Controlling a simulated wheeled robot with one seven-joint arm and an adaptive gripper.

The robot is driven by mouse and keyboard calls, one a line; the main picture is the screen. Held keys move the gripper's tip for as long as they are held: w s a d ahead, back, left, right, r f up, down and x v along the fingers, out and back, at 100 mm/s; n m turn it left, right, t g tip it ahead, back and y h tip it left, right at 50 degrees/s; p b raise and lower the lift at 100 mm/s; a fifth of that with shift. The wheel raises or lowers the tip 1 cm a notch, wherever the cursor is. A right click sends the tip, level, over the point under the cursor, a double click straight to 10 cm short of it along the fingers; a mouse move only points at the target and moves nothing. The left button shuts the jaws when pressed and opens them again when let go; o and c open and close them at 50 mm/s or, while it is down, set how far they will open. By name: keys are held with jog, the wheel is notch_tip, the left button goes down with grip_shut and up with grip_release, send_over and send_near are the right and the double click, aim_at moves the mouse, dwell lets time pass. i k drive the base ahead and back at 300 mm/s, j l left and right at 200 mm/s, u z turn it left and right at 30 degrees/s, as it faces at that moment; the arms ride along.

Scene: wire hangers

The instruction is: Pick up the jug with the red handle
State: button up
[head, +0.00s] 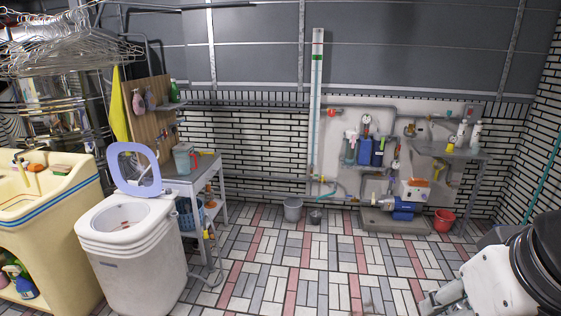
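A grey-teal jug (183,162) with what looks like a red handle on its right side stands upright on the small grey side table (212,172), left of centre in the head view. It is small in the picture, and its lower details are hard to make out. My white and black arm fills the lower right corner, far from the jug. A grey end piece, which seems to be my gripper (441,298), shows at the bottom edge there. It is partly cut off, so I cannot tell whether its fingers are open or shut.
A white washing machine (128,250) with its lid (135,166) raised stands in front of the table. A cream sink (45,215) is at left, under wire hangers (70,50). Buckets (293,209) and a blue pump (403,209) line the back wall. The middle tiled floor is clear.

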aim_at(181, 157)
jog(key=i, duration=1.95)
jog(key=i+u, duration=0.2)
jog(key=i, duration=0.3)
jog(key=i+l+u, duration=0.15)
jog(key=i, duration=0.4)
jog(key=i+l+u, duration=0.2)
jog(key=i, duration=0.3)
jog(key=i+l+u, duration=0.55)
jog(key=i+u, duration=0.15)
jog(key=i+l+u, duration=0.25)
jog(key=l+u, duration=0.15)
